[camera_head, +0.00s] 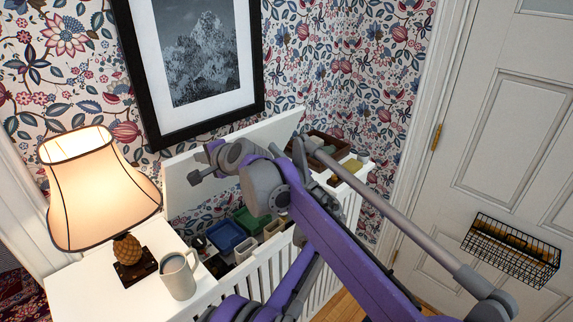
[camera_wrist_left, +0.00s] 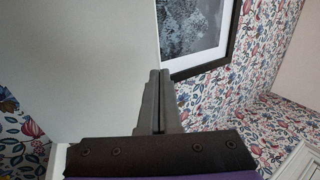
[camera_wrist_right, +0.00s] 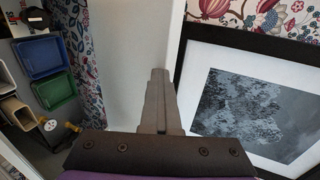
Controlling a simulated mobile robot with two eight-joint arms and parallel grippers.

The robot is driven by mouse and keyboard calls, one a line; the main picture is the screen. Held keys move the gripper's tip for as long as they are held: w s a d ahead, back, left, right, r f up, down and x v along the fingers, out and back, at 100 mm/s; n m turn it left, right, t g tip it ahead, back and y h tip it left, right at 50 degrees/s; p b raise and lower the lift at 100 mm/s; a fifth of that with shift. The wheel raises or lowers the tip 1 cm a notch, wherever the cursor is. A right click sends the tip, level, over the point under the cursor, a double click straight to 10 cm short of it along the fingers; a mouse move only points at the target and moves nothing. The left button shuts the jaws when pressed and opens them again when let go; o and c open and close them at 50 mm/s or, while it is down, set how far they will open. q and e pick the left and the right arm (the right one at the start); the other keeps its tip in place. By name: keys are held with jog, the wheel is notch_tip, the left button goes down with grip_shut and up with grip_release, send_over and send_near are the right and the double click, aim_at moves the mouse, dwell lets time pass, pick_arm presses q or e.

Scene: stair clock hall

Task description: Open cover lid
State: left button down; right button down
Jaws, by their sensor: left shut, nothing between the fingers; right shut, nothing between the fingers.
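The white cover lid (camera_head: 235,145) is raised and stands tilted up along the wall below the framed picture. The cabinet's inside shows beneath it. My right gripper (camera_head: 195,176) is shut and empty in front of the lid's left part. My left gripper (camera_head: 299,148) is shut and empty by the lid's right end, partly hidden by my arm. In the left wrist view, the lid (camera_wrist_left: 75,65) fills the left side behind the shut fingers (camera_wrist_left: 158,78). In the right wrist view, the lid (camera_wrist_right: 128,45) lies behind the shut fingers (camera_wrist_right: 158,74). I cannot tell whether either gripper touches it.
Blue (camera_head: 225,237) and green (camera_head: 252,224) bins sit in the open cabinet. A lit lamp (camera_head: 100,190) and a mug (camera_head: 178,275) stand on its left top. A brown tray (camera_head: 322,143) with items stands at right. The framed picture (camera_head: 198,55) hangs close above the lid.

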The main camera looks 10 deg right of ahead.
aim_at(257, 129)
pick_arm(q)
jog(key=x, duration=0.5)
jog(key=shift+w+a+r, duration=0.1)
jog(key=shift+w+a, duration=0.1)
pick_arm(e)
jog(key=shift+d+f, duration=0.1)
pick_arm(q)
jog(key=shift+w+a+r+g, duration=0.3)
jog(key=shift+w+a+r, duration=0.1)
jog(key=shift+w, duration=0.1)
jog(key=shift+w+a, duration=0.1)
jog(key=shift+w, duration=0.3)
pick_arm(e)
jog(key=shift+w, duration=0.25)
pick_arm(q)
jog(key=shift+s+r, duration=0.1)
pick_arm(e)
jog(key=c, duration=0.7)
grip_release()
jog(key=shift+s, duration=0.1)
